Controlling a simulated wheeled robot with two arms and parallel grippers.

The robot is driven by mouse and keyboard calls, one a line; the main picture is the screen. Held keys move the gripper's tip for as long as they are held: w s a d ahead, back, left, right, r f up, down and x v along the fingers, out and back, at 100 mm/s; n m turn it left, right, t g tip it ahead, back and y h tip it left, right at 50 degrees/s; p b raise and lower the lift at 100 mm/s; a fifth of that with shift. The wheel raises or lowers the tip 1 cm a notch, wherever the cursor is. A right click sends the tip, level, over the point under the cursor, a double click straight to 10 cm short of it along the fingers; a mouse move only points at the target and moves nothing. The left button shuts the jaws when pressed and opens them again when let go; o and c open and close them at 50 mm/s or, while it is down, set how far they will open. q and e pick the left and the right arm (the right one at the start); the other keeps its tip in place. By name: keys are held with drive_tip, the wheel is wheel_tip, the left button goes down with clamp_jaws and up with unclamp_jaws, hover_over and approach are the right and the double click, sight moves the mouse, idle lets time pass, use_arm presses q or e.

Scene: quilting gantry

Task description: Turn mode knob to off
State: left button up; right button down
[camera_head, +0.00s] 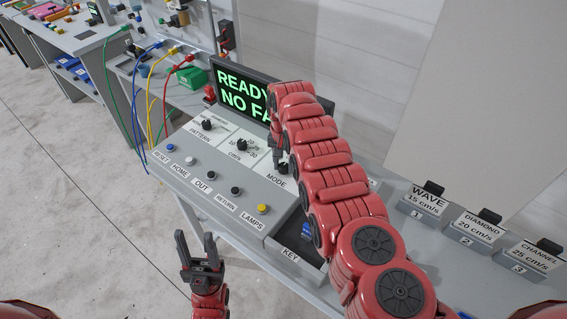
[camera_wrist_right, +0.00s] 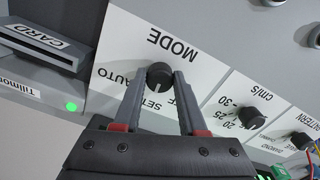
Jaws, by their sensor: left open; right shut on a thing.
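The black mode knob (camera_wrist_right: 160,74) sits on the white panel labelled MODE, with AUTO, SET and a partly covered label ending in F beside it. The fingers of my right gripper (camera_wrist_right: 161,80) are closed around the knob, one on each side. Its exact pointer direction is hard to tell. In the head view the knob (camera_head: 283,168) shows just below my right gripper (camera_head: 277,153), partly hidden by the arm. My left gripper (camera_head: 199,250) is open and empty, low in front of the console's front edge.
The console (camera_head: 205,198) carries several push buttons and two other knobs, pattern (camera_head: 208,125) and speed (camera_head: 241,144). A screen (camera_head: 240,90) behind reads READY, NO FA..., partly covered by my arm. A card slot (camera_wrist_right: 40,42) lies beside the mode panel. Labelled blocks (camera_head: 468,238) stand at right.

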drive_tip(key=shift+w+r+n, duration=0.1)
drive_tip(key=shift+n, duration=1.9)
drive_tip(key=shift+d+n+b, duration=0.1)
drive_tip(key=shift+n+b, duration=0.75)
drive_tip(key=shift+n, duration=0.15)
drive_tip(key=shift+n+b, duration=0.8)
drive_tip(key=shift+n, duration=0.1)
drive_tip(key=shift+c, duration=2.3)
unclamp_jaws()
